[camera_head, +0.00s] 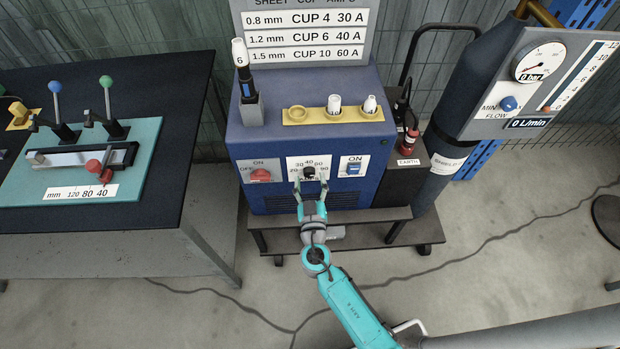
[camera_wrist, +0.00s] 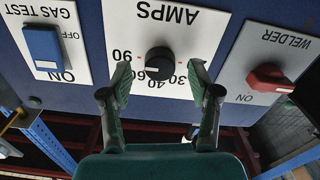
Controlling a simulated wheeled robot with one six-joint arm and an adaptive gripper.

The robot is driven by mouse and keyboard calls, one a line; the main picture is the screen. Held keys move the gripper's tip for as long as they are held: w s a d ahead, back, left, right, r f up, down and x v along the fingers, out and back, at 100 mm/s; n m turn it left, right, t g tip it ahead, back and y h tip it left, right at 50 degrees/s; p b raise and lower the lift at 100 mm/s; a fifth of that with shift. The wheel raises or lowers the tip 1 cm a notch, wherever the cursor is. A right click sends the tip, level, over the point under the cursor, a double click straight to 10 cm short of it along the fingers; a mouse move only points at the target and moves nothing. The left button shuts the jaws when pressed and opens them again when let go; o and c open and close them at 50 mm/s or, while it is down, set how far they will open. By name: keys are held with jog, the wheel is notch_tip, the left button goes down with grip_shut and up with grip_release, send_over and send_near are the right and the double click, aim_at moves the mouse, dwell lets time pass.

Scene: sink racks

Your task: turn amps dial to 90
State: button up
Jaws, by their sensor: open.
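The black amps dial (camera_head: 309,172) sits on a white plate (camera_head: 321,161) on the front of the blue welder (camera_head: 230,130). In the wrist view, which is upside down, the dial (camera_wrist: 160,63) is a round black knob with numbers including 30, 40, 60 and 90 around it. Its pointer direction cannot be made out. My gripper (camera_head: 310,183) is open at the plate. In the wrist view my gripper (camera_wrist: 160,80) has one finger on either side of the dial, with gaps between fingers and knob.
In the head view, a red welder switch (camera_head: 261,175) is left of the dial and a blue gas test switch (camera_head: 353,169) is right of it. Cups stand on a yellow holder (camera_head: 295,115) above. A workbench (camera_head: 190,90) stands left, a gas cylinder (camera_head: 432,180) right.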

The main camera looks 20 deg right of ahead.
jog(key=v, duration=1)
jog(key=shift+s, duration=0.4)
jog(key=s+d+f+n+g+y, duration=0.2)
jog(key=s+y, duration=0.1)
jog(key=s, duration=0.7)
jog(key=s+d+f+n+g+y, duration=0.1)
jog(key=s+f+g+y, duration=0.15)
jog(key=s, duration=0.65)
jog(key=s+r+m+t, duration=0.1)
jog(key=s+r+t, duration=0.1)
jog(key=s+r, duration=1)
notch_tip(320, 180, up, 5)
jog(key=shift+s+d+f, duration=0.1)
jog(key=shift+s+d, duration=0.15)
jog(key=shift+s, duration=0.1)
